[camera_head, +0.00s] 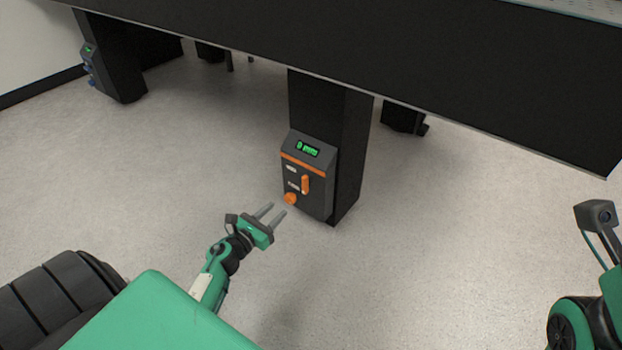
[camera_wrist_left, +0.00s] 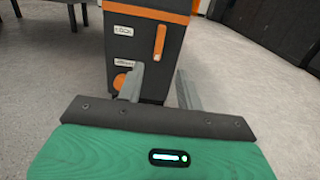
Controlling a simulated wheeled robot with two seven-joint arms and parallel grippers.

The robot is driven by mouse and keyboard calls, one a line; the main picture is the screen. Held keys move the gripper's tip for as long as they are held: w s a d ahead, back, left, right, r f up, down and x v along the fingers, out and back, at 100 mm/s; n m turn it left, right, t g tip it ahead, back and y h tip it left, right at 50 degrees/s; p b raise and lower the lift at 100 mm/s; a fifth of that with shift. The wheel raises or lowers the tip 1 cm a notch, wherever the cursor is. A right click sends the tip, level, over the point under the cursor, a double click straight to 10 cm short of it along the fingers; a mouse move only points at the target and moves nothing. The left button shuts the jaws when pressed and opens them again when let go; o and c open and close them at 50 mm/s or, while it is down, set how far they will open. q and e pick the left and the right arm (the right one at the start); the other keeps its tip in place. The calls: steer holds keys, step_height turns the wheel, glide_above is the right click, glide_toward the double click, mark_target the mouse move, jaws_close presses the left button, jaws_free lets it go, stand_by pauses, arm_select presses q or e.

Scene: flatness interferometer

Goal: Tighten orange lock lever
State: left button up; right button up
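The orange lock lever (camera_head: 305,184) is a short upright bar on the front of a dark control box (camera_head: 318,166) fixed to a black table leg. The lever also shows in the left wrist view (camera_wrist_left: 159,42), standing nearly vertical. A round orange knob (camera_head: 290,198) sits below and left of it, and the left finger partly covers it in the left wrist view (camera_wrist_left: 121,80). My left gripper (camera_head: 275,212) is open and empty, just in front of the box and below the lever, apart from it. My right gripper is not in view; only part of my right arm shows at the right edge.
A large black table (camera_head: 400,70) overhangs the box. The box has a green display (camera_head: 308,149), an orange stripe and small white labels. Another leg with a similar box (camera_head: 90,62) stands at the far left. The speckled floor (camera_head: 430,240) in front is clear.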

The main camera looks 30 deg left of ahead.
mark_target(303, 185)
arm_select(q)
steer(key=w+b, duration=0.1)
steer(key=w, duration=0.3)
steer(key=w+b, duration=0.1)
steer(key=w, duration=0.4)
steer(key=w+d+b, duration=0.1)
steer(key=w, duration=0.3)
steer(key=shift+w, duration=0.35)
jaws_close()
